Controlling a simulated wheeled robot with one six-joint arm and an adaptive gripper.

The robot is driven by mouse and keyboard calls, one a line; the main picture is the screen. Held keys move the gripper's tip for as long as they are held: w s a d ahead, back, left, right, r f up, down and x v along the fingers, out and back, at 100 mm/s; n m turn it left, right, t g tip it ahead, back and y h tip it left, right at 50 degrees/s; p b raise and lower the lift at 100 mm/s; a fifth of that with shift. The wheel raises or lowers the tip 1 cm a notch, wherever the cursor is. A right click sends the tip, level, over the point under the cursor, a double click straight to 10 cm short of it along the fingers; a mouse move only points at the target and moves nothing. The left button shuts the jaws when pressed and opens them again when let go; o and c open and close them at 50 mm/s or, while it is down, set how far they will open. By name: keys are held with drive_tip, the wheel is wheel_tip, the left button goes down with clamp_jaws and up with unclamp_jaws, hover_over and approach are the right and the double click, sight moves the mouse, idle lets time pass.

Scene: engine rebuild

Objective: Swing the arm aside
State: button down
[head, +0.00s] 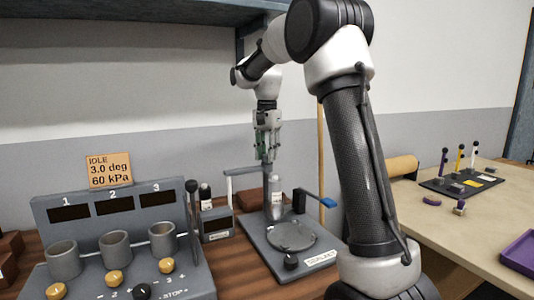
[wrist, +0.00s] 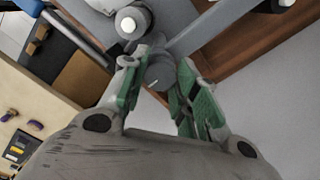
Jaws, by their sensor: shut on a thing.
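My gripper (head: 265,156) points straight down over the dark grey station labelled sealant (head: 324,258). In the wrist view its green-padded fingers (wrist: 160,92) are shut on a grey cylinder (wrist: 159,72). In the head view a pale grey upright cylinder (head: 273,183) shows just below the fingertips. I cannot tell whether it is the held one, nor whether the held one bears on the station. My arm (head: 355,150) arches up and over from the right.
A three-cup station (head: 112,203) with a sign reading "IDLE" (head: 108,170) stands left. A shelf (head: 130,12) hangs above. A pale table (head: 440,222) with a peg board (head: 462,183) is right.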

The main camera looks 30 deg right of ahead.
drive_tip(key=c, duration=1.1)
unclamp_jaws()
drive_tip(key=shift+o, duration=0.2)
wheel_tip(320, 180, up, 7)
drive_tip(key=shift+r, duration=0.3)
